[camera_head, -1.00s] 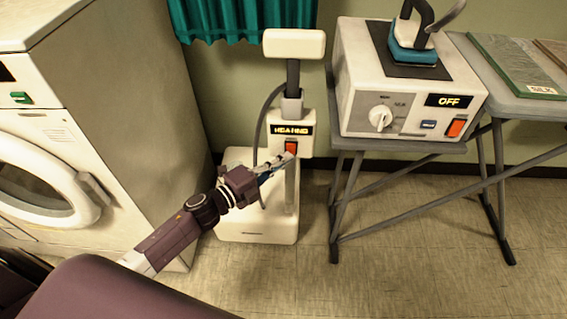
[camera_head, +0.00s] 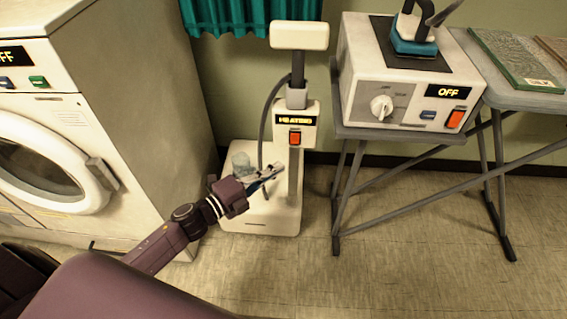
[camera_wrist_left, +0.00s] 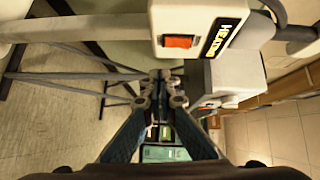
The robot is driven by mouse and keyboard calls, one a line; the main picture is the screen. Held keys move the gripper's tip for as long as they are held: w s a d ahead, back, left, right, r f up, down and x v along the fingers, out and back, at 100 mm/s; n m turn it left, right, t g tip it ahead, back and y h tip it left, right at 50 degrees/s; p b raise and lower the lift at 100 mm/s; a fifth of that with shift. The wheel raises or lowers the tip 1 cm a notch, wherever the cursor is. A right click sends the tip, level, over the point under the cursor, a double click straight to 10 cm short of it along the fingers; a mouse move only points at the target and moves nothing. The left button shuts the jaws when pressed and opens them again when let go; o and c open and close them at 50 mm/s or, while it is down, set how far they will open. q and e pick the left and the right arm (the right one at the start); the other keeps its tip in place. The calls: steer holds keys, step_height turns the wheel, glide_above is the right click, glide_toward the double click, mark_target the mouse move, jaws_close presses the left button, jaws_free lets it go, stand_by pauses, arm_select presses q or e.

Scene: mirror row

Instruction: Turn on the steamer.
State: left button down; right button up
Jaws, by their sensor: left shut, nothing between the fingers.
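The steamer is a white upright unit on a white base (camera_head: 255,222), with a control box (camera_head: 296,137) on its pole. Its display (camera_head: 295,120) reads HEATING in yellow letters. An orange-red switch (camera_head: 295,138) sits below the display and looks lit. The switch (camera_wrist_left: 180,42) and part of the display (camera_wrist_left: 222,38) also show in the left wrist view. My left gripper (camera_head: 281,169) is shut and empty, below and in front of the control box, apart from the switch. In the wrist view its fingertips (camera_wrist_left: 161,77) lie below the switch. My right gripper is not in view.
A clear tank (camera_head: 241,163) stands on the steamer's base. At right, an iron station (camera_head: 395,100) reading OFF stands on a grey ironing table (camera_head: 520,98). A white washer (camera_head: 50,165) is at left. The floor (camera_head: 400,240) in front is clear.

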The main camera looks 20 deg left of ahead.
arm_select(q)
steer(key=v, duration=0.5)
steer(key=shift+s+a+f, duration=0.15)
steer(key=shift+s+f, duration=0.15)
steer(key=shift+s, duration=0.1)
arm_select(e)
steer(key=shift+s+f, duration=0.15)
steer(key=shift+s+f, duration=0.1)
